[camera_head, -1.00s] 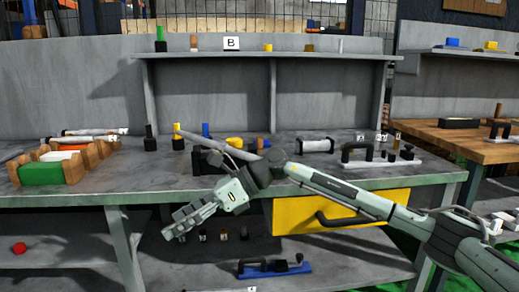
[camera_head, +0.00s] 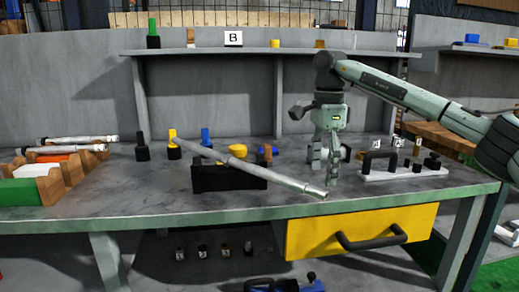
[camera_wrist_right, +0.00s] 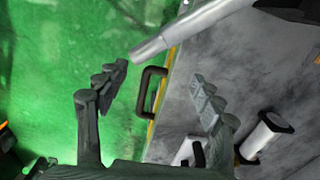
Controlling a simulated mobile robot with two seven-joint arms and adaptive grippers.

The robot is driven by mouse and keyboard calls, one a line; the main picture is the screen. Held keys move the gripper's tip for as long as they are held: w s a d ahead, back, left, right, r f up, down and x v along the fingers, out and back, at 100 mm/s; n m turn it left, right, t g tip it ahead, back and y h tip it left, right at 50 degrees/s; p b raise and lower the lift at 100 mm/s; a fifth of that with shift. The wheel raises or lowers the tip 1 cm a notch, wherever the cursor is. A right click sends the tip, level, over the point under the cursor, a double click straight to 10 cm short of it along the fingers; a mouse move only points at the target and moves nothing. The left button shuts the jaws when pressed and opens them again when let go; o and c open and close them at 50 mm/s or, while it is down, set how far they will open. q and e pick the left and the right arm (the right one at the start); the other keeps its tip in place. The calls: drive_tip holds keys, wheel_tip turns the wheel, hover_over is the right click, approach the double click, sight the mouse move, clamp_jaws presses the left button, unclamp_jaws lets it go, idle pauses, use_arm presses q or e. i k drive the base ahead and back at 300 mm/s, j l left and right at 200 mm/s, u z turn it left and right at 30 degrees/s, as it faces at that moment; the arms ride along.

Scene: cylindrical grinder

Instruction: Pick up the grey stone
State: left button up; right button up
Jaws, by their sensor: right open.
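A light grey cylinder with dark ends (camera_wrist_right: 263,137) lies on the bench in the right wrist view, to the right of the fingers; I cannot tell for certain that it is the grey stone. In the head view my right gripper hides it, at least mostly. My right gripper (camera_head: 324,172) points down over the bench, fingers apart and empty. In its wrist view the gap between the fingertips (camera_wrist_right: 157,82) lies over the drawer handle (camera_wrist_right: 150,91) at the bench's front edge. My left gripper is not in view.
A long silver rod (camera_head: 250,169) rests across a black block (camera_head: 209,179), its end close to my right gripper. A white plate with a black handle (camera_head: 404,173) is to the right. Wooden holders (camera_head: 50,188) stand left. The yellow drawer (camera_head: 310,237) is below.

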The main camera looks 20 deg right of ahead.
sight(268, 149)
drive_tip(key=i, duration=1.05)
